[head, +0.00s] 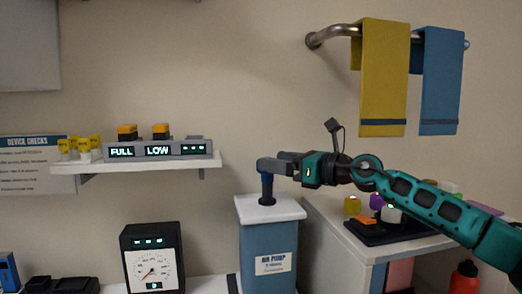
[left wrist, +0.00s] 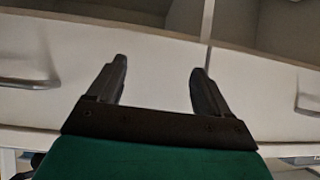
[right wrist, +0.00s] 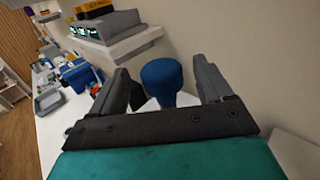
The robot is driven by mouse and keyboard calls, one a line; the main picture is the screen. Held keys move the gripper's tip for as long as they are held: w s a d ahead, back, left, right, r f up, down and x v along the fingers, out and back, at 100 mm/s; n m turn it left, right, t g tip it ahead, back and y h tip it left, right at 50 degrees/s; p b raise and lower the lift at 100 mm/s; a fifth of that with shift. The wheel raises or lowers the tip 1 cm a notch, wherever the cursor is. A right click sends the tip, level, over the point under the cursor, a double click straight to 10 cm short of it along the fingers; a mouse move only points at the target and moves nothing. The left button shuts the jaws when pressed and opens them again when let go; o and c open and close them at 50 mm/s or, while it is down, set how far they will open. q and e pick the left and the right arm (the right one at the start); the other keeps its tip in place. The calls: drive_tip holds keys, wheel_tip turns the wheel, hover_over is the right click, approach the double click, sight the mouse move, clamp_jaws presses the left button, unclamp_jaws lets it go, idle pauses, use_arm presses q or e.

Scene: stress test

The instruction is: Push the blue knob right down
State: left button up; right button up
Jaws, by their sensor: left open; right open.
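The blue knob (right wrist: 162,80) shows in the right wrist view as a round blue top on a narrower stem, between the two fingers of my right gripper (right wrist: 164,82). The gripper is open. In the head view the knob (head: 267,178) stands raised above the white lid of the blue pump box (head: 268,245), partly hidden by my right gripper (head: 272,165). I cannot tell whether the fingers touch it. My left gripper (left wrist: 158,75) is open and empty in the left wrist view, before pale drawer fronts; it is outside the head view.
A black gauge box (head: 153,258) stands left of the pump. A wall shelf (head: 135,164) with lit displays is above it. A white cabinet (head: 335,232) with a dark tray stands right of the pump. Towels (head: 384,80) hang from a rail at upper right.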

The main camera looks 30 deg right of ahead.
drive_tip(key=x, duration=0.5)
drive_tip(key=shift+p, duration=0.3)
drive_tip(key=shift+c, duration=0.4)
